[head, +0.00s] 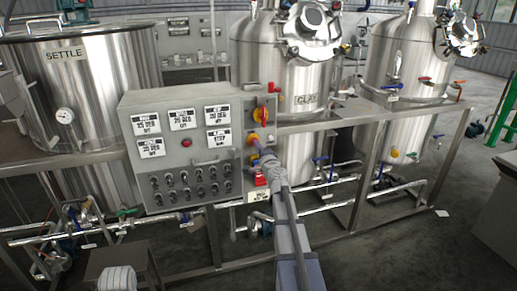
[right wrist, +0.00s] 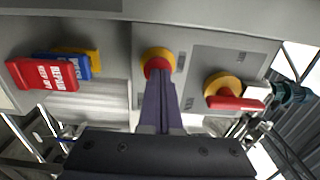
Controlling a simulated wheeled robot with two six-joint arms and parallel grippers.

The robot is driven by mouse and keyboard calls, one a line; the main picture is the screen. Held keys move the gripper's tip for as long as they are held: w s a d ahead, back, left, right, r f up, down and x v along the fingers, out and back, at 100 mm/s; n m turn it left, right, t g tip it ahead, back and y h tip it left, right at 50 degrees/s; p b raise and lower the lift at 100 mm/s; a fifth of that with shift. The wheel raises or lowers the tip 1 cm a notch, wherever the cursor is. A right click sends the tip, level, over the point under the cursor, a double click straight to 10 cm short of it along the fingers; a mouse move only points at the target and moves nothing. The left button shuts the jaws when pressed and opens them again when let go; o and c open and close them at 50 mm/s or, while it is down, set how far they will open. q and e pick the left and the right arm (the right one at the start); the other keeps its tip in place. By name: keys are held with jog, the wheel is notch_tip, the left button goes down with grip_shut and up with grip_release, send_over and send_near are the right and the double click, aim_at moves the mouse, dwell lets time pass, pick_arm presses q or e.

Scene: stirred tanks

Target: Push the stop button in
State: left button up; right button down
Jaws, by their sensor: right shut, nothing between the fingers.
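The stop button is a red cap in a round yellow collar (right wrist: 155,55) on the grey control panel in the right wrist view. In the head view its yellow collar (head: 253,139) shows just above my fingertips, partly hidden. My right gripper (head: 259,150) is shut and empty, reaching up to the panel's right strip. In the right wrist view its shut fingers (right wrist: 159,80) point at the button and overlap the lower part of the red cap. I cannot tell whether they touch it or whether the cap is pressed in. My left gripper is not in view.
A yellow rotary switch with a red handle (right wrist: 235,103) sits beside the button. Red, blue and yellow tags (right wrist: 42,75) hang on the other side. The grey panel (head: 133,112) stands before steel tanks (head: 95,90). Pipes run below, and a metal frame (head: 372,170) stands to the right.

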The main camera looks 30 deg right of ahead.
jog(key=shift+w+d+r, duration=0.2)
jog(key=shift+w, duration=0.3)
jog(key=v, duration=1.5)
jog(key=shift+a, duration=0.1)
